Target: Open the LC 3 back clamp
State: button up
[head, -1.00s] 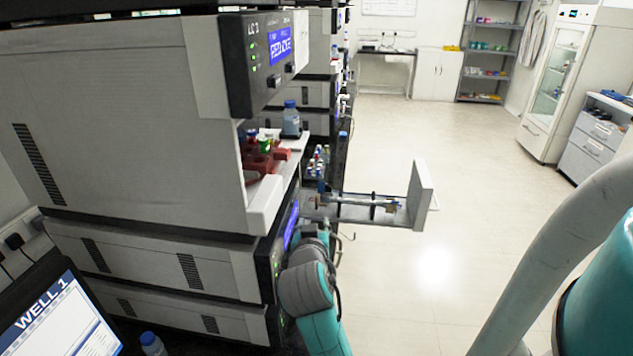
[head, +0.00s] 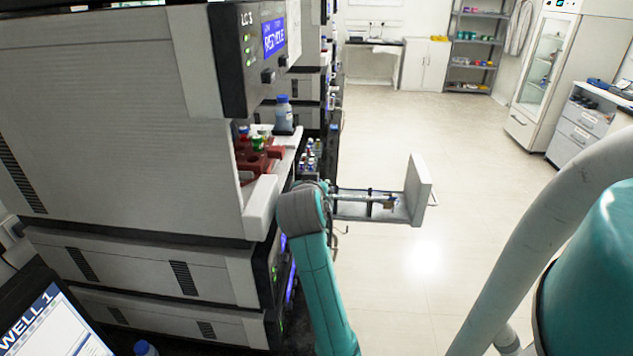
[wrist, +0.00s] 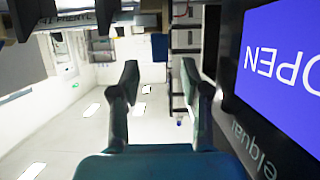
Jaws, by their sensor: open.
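The LC 3 stack (head: 130,130) fills the left of the head view, with its name on the upper dark panel. Its drawer (head: 418,190) stands pulled out to the right over the floor. A thin column (head: 350,198) lies along the drawer in dark clamp holders (head: 369,203). I cannot tell from the picture whether either clamp is open. My arm covers the drawer's inner end and hides my gripper in the head view. In the wrist view my gripper (wrist: 160,72) is open and empty, its two fingers apart, beside a blue display (wrist: 285,55) reading OPEN, upside down.
Red racks and a blue-capped bottle (head: 284,114) stand on the ledge above the drawer. Small vials (head: 311,153) stand behind it. The floor (head: 450,150) to the right is clear.

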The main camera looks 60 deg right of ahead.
jog(key=shift+x, duration=2.65)
grip_shut()
